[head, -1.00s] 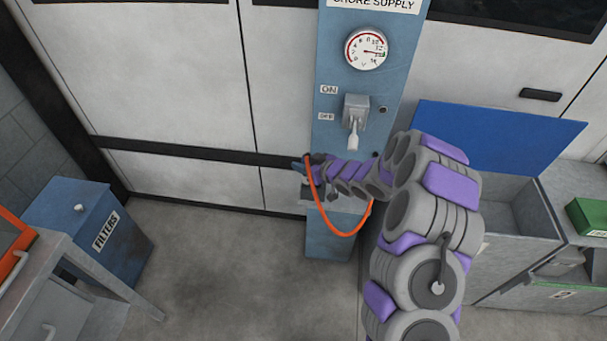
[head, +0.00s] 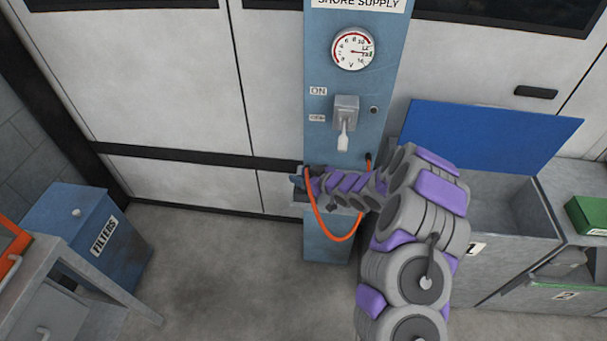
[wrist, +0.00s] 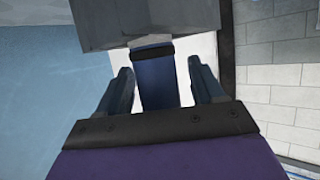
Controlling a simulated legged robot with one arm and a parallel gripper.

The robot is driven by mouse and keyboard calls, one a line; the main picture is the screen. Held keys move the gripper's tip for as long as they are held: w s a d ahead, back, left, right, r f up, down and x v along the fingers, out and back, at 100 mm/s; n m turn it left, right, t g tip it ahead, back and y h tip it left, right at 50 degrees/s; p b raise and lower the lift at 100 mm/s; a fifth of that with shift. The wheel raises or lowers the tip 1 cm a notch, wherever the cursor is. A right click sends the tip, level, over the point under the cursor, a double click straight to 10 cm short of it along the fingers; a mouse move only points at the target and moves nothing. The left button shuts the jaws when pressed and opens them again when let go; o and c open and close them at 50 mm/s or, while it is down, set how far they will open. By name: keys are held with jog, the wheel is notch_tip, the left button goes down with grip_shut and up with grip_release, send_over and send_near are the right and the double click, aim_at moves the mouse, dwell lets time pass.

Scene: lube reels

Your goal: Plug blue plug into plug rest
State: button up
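The blue plug (wrist: 158,82) stands between my two fingers in the wrist view. Its black collar meets the underside of a grey block (wrist: 145,22), which looks like the plug rest; how deep the plug sits in it is hidden. My gripper (wrist: 163,82) is open, with a visible gap between each finger and the plug. In the head view my gripper (head: 298,182) is at the left side of the blue shore supply column, by a grey ledge (head: 299,206). The plug cannot be made out clearly there. An orange cable (head: 325,232) loops below my wrist.
The shore supply column (head: 335,180) carries a gauge (head: 353,48) and a switch lever (head: 343,138). An open grey bin with a blue lid (head: 480,140) stands to the right. A blue filters box (head: 85,235) is at the left. Floor between is clear.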

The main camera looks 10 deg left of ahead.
jog(key=p+v, duration=0.1)
jog(key=v, duration=1)
jog(key=shift+s+d+r+p, duration=0.15)
jog(key=shift+s+r+p, duration=0.05)
jog(key=shift+s+p, duration=0.15)
